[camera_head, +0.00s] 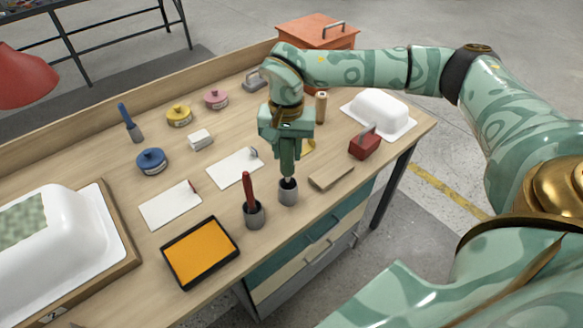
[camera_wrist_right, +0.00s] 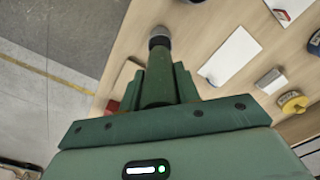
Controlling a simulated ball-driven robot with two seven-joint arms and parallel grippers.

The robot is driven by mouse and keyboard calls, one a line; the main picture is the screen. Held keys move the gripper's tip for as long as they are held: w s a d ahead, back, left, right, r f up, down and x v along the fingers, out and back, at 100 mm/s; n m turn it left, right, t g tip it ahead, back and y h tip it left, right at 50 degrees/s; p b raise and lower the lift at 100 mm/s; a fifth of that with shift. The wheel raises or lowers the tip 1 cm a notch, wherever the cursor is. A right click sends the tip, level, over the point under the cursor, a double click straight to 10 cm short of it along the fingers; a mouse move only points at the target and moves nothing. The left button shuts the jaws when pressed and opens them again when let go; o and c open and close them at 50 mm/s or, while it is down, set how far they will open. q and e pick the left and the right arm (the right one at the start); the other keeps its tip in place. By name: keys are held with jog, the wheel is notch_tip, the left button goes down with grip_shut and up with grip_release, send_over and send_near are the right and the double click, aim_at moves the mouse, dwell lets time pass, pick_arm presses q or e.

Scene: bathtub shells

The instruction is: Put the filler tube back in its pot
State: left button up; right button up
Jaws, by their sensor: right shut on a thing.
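My right gripper (camera_head: 288,172) points down over a grey pot (camera_head: 288,194) near the front edge of the bench. It is shut on the filler tube, which is mostly hidden by the fingers in the head view. A dark end shows at the pot's mouth; I cannot tell how deep it sits. In the right wrist view the dark green tube (camera_wrist_right: 157,85) lies between the fingers, in line with the grey pot (camera_wrist_right: 160,40). A second grey pot (camera_head: 254,216) with a red-handled tool (camera_head: 249,187) stands just left. My left gripper is not in view.
An orange pad in a black tray (camera_head: 201,252) lies front left. White cards (camera_head: 235,167), a blue tin (camera_head: 151,161) and a wooden block (camera_head: 331,177) lie around.

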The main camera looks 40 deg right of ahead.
aim_at(288, 171)
notch_tip(288, 171, down, 3)
jog(key=shift+d+f+b, duration=0.15)
jog(key=shift+f+b, duration=0.05)
jog(key=shift+b, duration=0.1)
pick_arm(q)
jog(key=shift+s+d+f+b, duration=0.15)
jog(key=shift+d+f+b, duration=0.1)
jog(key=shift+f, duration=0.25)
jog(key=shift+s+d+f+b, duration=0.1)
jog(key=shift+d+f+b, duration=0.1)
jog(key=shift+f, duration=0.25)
pick_arm(e)
jog(key=shift+f, duration=2)
jog(key=shift+f, duration=0.1)
jog(key=o, duration=1)
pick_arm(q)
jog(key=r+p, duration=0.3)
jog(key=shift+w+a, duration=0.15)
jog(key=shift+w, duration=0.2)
pick_arm(e)
jog(key=shift+o, duration=0.2)
notch_tip(288, 171, up, 12)
jog(key=shift+r, duration=0.15)
